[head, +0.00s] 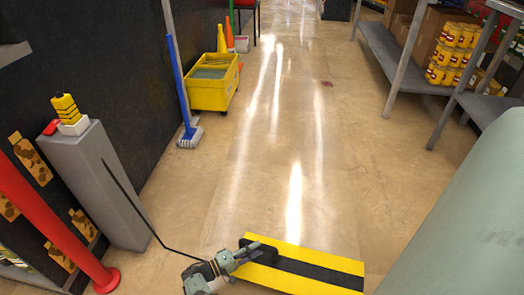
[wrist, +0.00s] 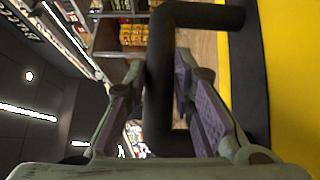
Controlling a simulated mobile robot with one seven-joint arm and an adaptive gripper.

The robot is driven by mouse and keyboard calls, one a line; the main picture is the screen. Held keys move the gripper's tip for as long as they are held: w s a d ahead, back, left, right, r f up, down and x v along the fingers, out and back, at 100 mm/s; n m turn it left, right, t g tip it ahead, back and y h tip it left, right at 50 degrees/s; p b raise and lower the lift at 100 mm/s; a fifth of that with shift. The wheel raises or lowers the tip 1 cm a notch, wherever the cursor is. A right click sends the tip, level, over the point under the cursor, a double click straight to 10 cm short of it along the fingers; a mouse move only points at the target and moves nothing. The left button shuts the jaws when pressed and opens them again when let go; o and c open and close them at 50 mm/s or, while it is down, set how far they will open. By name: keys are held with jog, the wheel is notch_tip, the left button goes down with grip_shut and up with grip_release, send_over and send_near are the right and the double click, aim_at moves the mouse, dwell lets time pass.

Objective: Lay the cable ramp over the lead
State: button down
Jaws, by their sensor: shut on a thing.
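The cable ramp (head: 318,275) is a flat yellow board with a black stripe along its middle, at the bottom of the head view. Its yellow face also fills the right of the wrist view (wrist: 293,80). My gripper (head: 262,252) is at the ramp's left end. In the wrist view its two fingers (wrist: 162,85) are shut on the ramp's black handle (wrist: 160,45). The lead (head: 133,208) is a thin black cable running from the grey pedestal down and right towards my gripper. Its far end is hidden there. I cannot tell whether the ramp touches the floor.
The grey pedestal (head: 97,185), topped by a yellow-and-black item (head: 66,108), and a red post (head: 50,228) stand at left. A blue-handled broom (head: 180,85) and yellow mop bucket (head: 214,92) line the wall. Shelving (head: 388,62) is at right. The middle aisle is clear.

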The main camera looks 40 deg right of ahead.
jog(key=s+a+p, duration=0.1)
jog(key=s, duration=0.1)
jog(key=s+a+p, duration=0.1)
jog(key=s, duration=0.1)
jog(key=s+p, duration=0.1)
jog(key=s, duration=0.2)
jog(key=shift+a+f, duration=0.2)
jog(key=shift+a, duration=0.2)
notch_tip(320, 180, down, 4)
jog(key=b, duration=0.3)
jog(key=shift+s+a+b, duration=0.1)
jog(key=shift+s+b, duration=0.05)
jog(key=shift+b, duration=0.15)
jog(key=shift+r, duration=0.15)
jog(key=c, duration=1.4)
grip_release()
jog(key=shift+o, duration=0.2)
